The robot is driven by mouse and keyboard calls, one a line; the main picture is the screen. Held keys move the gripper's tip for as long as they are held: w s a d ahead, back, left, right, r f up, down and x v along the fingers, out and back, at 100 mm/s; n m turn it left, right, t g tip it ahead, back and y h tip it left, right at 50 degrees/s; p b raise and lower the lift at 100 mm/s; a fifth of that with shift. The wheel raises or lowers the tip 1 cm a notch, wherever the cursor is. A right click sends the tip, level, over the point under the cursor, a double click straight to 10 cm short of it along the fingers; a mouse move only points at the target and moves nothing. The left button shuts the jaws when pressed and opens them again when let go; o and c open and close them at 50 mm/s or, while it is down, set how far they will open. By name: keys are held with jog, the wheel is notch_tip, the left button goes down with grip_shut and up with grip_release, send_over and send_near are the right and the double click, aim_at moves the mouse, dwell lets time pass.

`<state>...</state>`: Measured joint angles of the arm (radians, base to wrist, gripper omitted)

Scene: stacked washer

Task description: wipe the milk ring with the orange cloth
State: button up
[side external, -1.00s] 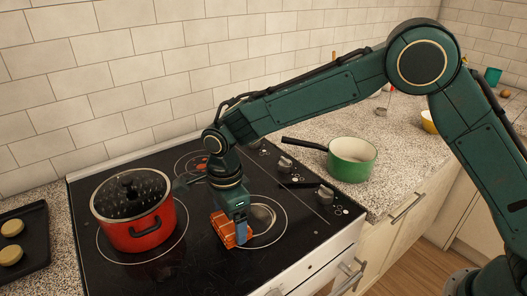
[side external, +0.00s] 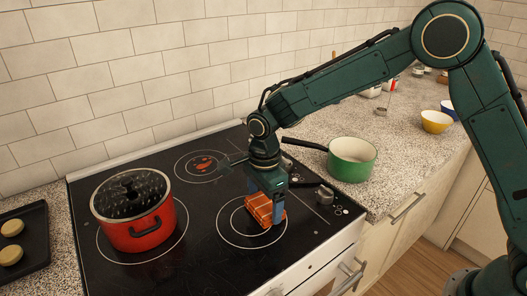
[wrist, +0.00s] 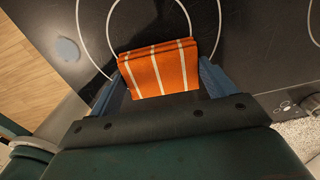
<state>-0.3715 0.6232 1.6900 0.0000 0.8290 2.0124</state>
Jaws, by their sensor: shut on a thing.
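My gripper (side external: 271,206) is shut on the orange cloth (side external: 258,208), a folded pad with pale stripes. The cloth is low at the right part of the front right burner circle, on or just above the black cooktop (side external: 180,262). In the wrist view the cloth (wrist: 160,72) sits between my two blue fingers (wrist: 163,80). I cannot make out a milk ring in the side view; the cloth and gripper hide part of the burner. The wrist view shows a pale grey patch (wrist: 67,50) on the black glass; I cannot tell whether it is milk or a reflection.
A dark tray (side external: 23,238) lies at far left.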

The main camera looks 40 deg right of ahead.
aim_at(233, 230)
jog(key=shift+d, duration=0.85)
jog(key=shift+s+a, duration=0.2)
jog(key=shift+a, duration=5.15)
jog(key=shift+d+r, duration=0.1)
jog(key=shift+d, duration=5.25)
jog(key=shift+a+r, duration=0.1)
jog(key=shift+r, duration=3.9)
